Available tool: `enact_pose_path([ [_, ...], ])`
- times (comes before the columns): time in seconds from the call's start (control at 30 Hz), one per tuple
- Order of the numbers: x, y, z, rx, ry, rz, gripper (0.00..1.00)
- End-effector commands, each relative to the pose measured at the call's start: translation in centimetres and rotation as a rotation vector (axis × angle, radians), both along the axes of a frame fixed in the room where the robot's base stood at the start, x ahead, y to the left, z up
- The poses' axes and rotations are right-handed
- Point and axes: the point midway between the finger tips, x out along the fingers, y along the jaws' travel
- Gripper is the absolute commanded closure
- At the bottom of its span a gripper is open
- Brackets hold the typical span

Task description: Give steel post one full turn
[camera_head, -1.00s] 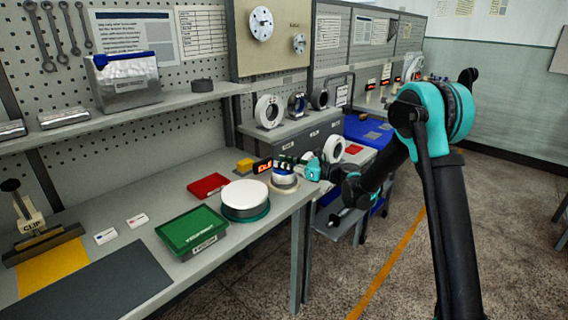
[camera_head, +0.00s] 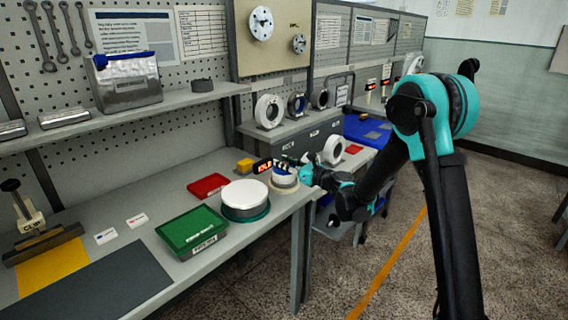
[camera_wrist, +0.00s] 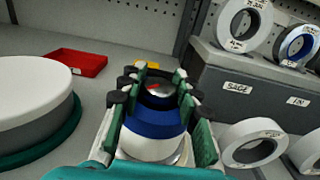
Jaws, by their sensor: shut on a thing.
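The steel post shows in the wrist view as a short grey round top (camera_wrist: 160,89) with a small red mark, above a dark collar and a blue and white round body (camera_wrist: 153,128). My gripper (camera_wrist: 157,84) is shut on the post, with one green-padded finger on each side of it. In the head view my gripper (camera_head: 287,161) is at the far right end of the bench, over the blue and white body (camera_head: 284,177). The fingers hide most of the post there.
A white-topped drum on a green base (camera_head: 245,196) stands close to the left of the post. A red tray (camera_head: 208,186), a yellow block (camera_head: 244,165), a small red-lit display (camera_head: 263,166) and a green box (camera_head: 191,231) are on the bench. Labelled spools (camera_wrist: 252,142) stand to the right.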

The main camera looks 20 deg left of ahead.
Motion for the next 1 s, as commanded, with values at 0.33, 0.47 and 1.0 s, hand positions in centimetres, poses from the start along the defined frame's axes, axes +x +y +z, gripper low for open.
enact_pose_path([
  [0.33, -0.19, 0.07, 0.00, 0.000, 0.000, -0.172, 0.97],
  [0.47, -0.19, 0.06, -0.01, 0.000, 0.000, -0.237, 0.97],
  [1.0, -0.16, 0.12, -0.02, 0.000, 0.000, -0.507, 0.97],
])
